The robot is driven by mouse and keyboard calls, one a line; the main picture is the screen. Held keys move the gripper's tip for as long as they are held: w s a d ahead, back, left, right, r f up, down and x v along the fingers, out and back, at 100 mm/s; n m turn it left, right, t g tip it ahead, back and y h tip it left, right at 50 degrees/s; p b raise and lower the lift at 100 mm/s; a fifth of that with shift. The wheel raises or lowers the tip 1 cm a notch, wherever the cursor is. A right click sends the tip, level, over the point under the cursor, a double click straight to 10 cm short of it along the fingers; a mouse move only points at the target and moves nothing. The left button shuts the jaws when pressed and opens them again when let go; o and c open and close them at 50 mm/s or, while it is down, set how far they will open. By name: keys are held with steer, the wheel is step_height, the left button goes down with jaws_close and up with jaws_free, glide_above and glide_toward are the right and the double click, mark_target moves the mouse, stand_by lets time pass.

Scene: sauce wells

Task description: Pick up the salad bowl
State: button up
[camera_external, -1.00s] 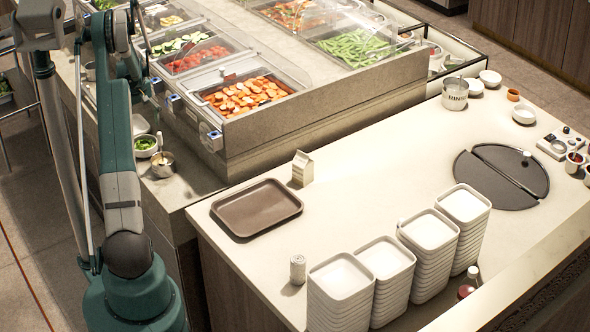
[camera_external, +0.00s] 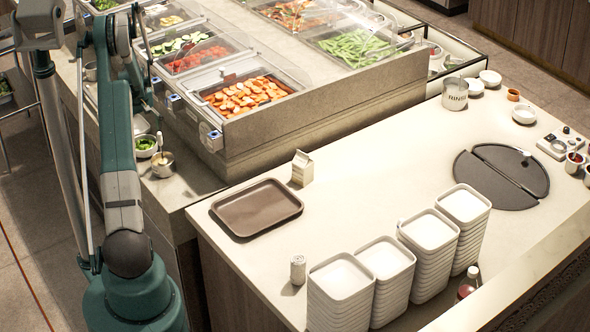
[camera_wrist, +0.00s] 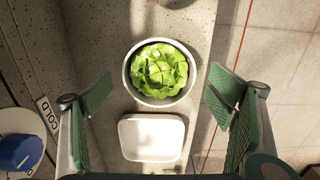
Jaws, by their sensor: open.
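The salad bowl (camera_wrist: 160,72), round with a pale rim and full of green lettuce, sits upright on the speckled counter in the wrist view. It also shows as a small bowl of greens (camera_external: 146,146) at the left in the external view. My gripper (camera_wrist: 161,97) is open, with one green finger pad on each side of the bowl in the picture. Visible gaps separate the pads from the rim, and the gripper holds nothing. The height of the fingers above the bowl is hard to tell. In the external view my arm mostly hides the gripper.
A white square dish (camera_wrist: 152,138) lies close beside the bowl. A steel cup (camera_external: 163,164) stands on its other side. The counter strip is narrow, with floor (camera_wrist: 285,80) to its right in the wrist view. The food-well unit (camera_external: 215,142) rises beside the strip.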

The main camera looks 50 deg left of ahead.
mark_target(144, 145)
steer(key=shift+f, duration=1.65)
steer(key=c, duration=1.1)
steer(key=shift+r, duration=0.15)
steer(key=shift+r, duration=4.85)
